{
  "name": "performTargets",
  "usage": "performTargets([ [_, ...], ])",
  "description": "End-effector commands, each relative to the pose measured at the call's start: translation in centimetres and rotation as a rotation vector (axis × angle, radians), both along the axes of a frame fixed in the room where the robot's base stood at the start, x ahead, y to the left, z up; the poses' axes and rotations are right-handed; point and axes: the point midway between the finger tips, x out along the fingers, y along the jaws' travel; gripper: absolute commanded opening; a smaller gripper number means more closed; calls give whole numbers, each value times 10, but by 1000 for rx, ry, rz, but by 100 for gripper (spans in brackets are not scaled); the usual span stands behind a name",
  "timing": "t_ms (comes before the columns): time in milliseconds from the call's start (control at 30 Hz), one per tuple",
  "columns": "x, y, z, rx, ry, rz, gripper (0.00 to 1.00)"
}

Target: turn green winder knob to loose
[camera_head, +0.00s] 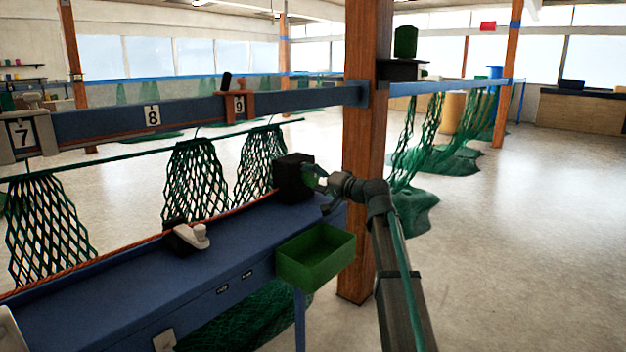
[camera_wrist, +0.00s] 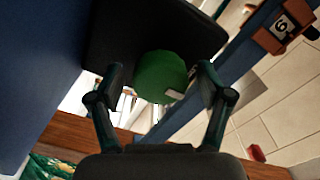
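The green winder knob (camera_wrist: 158,76) is a round disc with a small pale mark near its lower right edge, on the face of a black winder box (camera_wrist: 115,35). In the head view the black box (camera_head: 292,178) stands at the right end of the blue bench. My gripper (camera_wrist: 160,82) is open, with one dark finger on each side of the knob. A gap shows between the knob and each finger. In the head view my gripper (camera_head: 322,182) is at the box's right face, and the knob is largely hidden there.
A green tray (camera_head: 318,262) hangs at the bench front below my arm. A wooden post (camera_head: 362,130) stands close behind my gripper. A white and dark fitting (camera_head: 190,238) sits on the blue bench (camera_head: 120,290). Nets (camera_head: 195,180) hang behind. The floor at right is clear.

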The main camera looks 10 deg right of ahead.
Motion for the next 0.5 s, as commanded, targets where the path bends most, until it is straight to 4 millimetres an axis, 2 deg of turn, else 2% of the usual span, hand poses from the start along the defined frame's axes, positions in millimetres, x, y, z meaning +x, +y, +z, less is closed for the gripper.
performTargets([
  [267,-3,-2,0,2,0,0,78],
  [500,-27,-22,0,2,-1,-3,78],
])
